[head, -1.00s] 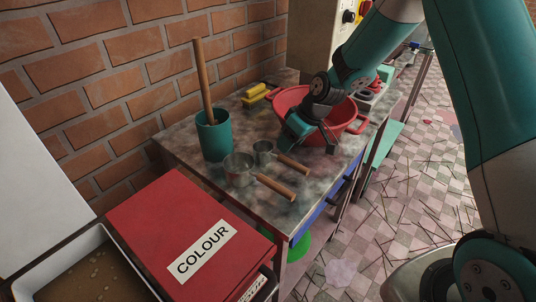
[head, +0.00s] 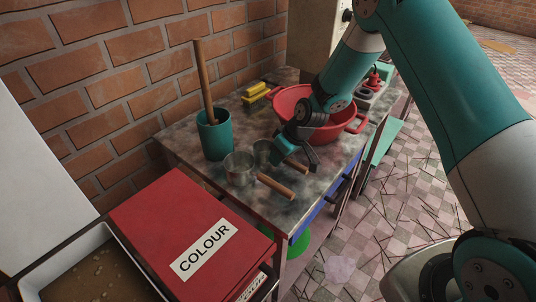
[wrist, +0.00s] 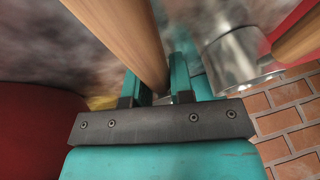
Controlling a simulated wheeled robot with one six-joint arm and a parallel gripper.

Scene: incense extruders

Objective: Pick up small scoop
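The small scoop (head: 263,151) lies on the worktop, its metal cup partly hidden behind my gripper. Its wooden handle (head: 294,164) points right, under the gripper. My gripper (head: 297,154) is low over this handle, with its fingers apart. In the wrist view the handle (wrist: 128,38) runs down between the two fingers (wrist: 160,82); contact cannot be told. The larger scoop (head: 240,170) lies just in front and to the left, its handle pointing right. A metal cup, seemingly the larger scoop's (wrist: 240,60), shows close to the right finger in the wrist view.
A red basin (head: 288,100) stands right behind the gripper. A teal cup (head: 214,138) with a wooden stick stands to the left. Yellow blocks (head: 256,92) lie near the brick wall. A red COLOUR box (head: 165,215) is in front. The worktop's right edge is close.

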